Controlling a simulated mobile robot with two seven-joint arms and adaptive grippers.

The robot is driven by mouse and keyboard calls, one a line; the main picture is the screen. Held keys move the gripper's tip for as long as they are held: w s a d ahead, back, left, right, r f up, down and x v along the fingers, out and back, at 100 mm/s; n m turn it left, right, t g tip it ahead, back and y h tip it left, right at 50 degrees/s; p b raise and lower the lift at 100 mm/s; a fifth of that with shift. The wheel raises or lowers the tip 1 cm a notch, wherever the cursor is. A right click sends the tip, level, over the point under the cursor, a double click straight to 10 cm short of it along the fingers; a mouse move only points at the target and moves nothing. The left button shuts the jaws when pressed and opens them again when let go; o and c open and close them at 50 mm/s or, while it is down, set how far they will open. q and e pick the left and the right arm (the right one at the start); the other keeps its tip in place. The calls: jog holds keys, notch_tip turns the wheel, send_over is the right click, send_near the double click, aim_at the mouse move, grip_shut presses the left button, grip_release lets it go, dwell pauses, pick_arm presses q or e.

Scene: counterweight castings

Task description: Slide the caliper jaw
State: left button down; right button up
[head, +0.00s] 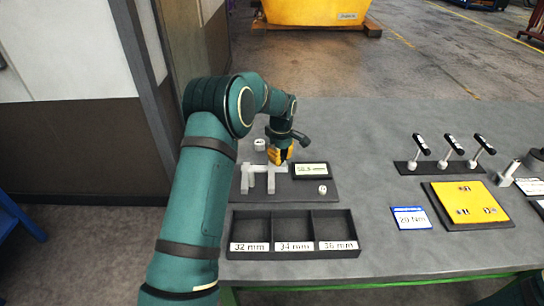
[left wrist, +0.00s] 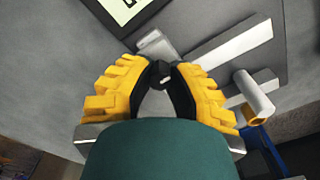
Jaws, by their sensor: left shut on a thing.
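The light grey caliper (head: 262,181) lies on a dark board in the head view, with its jaws pointing toward the front. Its bar (left wrist: 228,47) shows in the left wrist view. My left gripper (head: 281,160) is over the right part of the caliper, fingers down. In the left wrist view its yellow fingers (left wrist: 160,77) close on a small dark thumb piece of the caliper's sliding jaw (left wrist: 155,44). The fingers hide part of the jaw. A display (head: 311,170) stands to the right; its digits are too small to read surely. My right gripper is not in view.
A metal ring (head: 260,145) is behind the caliper and another small one (head: 322,189) at its right. A dark tray (head: 293,216) labelled 32, 34 and 36 mm has empty compartments in front.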

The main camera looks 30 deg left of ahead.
pick_arm(q)
jog(key=shift+s+a, duration=0.1)
jog(key=shift+a, duration=0.1)
jog(key=c, duration=0.8)
grip_release()
jog(key=shift+c, duration=0.2)
notch_tip(320, 180, up, 12)
jog(key=shift+r, duration=0.1)
